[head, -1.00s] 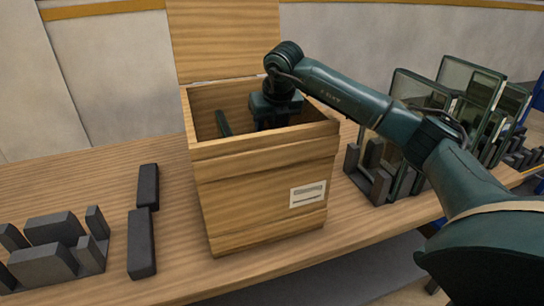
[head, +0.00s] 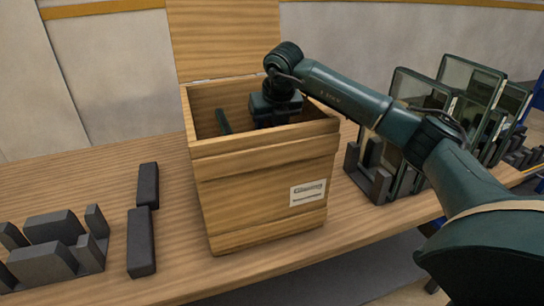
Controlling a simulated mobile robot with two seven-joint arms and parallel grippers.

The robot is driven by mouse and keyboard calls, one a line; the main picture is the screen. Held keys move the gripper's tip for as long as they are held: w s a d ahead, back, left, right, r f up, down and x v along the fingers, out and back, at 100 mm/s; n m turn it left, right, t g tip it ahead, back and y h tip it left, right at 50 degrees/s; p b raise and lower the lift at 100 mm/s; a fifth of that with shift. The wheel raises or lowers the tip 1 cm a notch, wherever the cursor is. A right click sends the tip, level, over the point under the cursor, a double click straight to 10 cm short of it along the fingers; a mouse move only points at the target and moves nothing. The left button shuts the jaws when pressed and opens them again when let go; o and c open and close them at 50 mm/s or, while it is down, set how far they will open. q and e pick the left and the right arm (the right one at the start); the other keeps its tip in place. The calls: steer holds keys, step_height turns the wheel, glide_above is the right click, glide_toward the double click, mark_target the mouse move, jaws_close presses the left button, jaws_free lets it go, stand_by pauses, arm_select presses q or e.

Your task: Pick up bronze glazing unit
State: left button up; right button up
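An open wooden box (head: 262,205) with its lid raised stands on the wooden table. My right arm comes in from the right, and its wrist reaches down into the box. The fingers of the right gripper are hidden behind the box's front wall, so I cannot see what they hold. Several framed glass units (head: 466,92) stand upright in dark holders at the right. I cannot pick out which one is bronze; part of them is behind my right arm. My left gripper is not in view.
Dark grey blocks and a slotted holder (head: 55,250) lie at the left of the table (head: 90,184). Two dark bars (head: 142,240) lie left of the box. A dark upright piece (head: 223,122) shows inside the box. The back left of the table is clear.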

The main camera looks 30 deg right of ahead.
jaws_close()
stand_by(1.2)
steer(key=shift+r, duration=0.15)
